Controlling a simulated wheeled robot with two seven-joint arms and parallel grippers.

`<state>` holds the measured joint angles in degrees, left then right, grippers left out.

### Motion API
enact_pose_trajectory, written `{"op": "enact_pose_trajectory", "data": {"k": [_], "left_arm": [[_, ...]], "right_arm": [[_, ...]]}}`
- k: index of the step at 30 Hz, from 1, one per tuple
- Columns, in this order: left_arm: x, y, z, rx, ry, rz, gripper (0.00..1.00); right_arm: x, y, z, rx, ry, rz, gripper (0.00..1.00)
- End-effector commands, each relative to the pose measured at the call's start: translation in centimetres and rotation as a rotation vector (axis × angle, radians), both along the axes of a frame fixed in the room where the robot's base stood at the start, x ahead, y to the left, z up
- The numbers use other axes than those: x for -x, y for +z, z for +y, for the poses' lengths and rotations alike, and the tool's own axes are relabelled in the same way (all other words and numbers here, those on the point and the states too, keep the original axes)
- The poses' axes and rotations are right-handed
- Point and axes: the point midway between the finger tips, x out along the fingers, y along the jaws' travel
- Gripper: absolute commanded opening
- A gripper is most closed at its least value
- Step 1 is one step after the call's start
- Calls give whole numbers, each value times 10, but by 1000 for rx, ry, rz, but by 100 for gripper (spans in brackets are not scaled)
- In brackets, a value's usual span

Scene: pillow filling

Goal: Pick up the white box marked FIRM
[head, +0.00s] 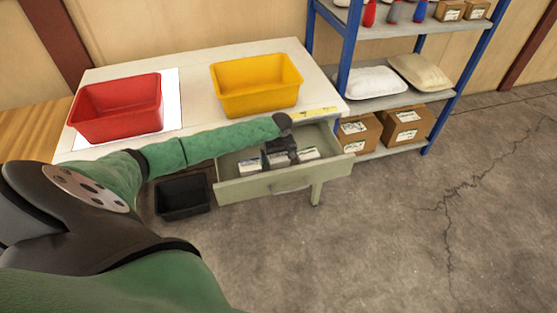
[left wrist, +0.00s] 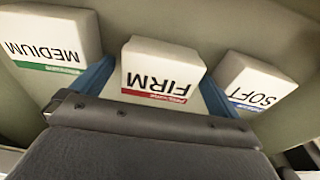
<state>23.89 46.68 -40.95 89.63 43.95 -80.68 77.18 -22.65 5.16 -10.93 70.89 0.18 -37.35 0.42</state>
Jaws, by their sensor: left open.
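The white box marked FIRM (left wrist: 160,75) has a red band and lies in the open drawer (head: 230,187), between two other boxes. In the head view it is mostly hidden behind my left gripper (head: 280,155). My left gripper is open and points down into the drawer over the middle box. In the left wrist view its two blue fingers show on either side of the FIRM box, partly behind the dark gripper body. I cannot tell whether they touch it. My right gripper is not in view.
The MEDIUM box (left wrist: 55,45) with a green band and the SOFT box (left wrist: 250,85) with a blue band flank the FIRM box closely. A red bin (head: 117,108) and a yellow bin (head: 255,85) stand on the table. A black bin (head: 182,197) is on the floor.

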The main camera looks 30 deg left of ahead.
Motion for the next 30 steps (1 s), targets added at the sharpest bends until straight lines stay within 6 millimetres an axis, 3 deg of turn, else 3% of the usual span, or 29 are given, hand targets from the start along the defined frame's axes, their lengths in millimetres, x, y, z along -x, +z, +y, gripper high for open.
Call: {"op": "enact_pose_trajectory", "data": {"k": [1, 8, 9, 20, 30], "left_arm": [[0, 0, 0, 0, 0, 0, 100], [0, 0, 0, 0, 0, 0, 55], [0, 0, 0, 0, 0, 0, 53], [-1, 9, 1, 0, 1, -1, 53], [-1, 66, 0, 1, 1, -2, 53]], "right_arm": [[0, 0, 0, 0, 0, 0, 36], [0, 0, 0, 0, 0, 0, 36], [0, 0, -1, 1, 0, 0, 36], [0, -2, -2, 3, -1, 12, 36], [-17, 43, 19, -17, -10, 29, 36]]}}
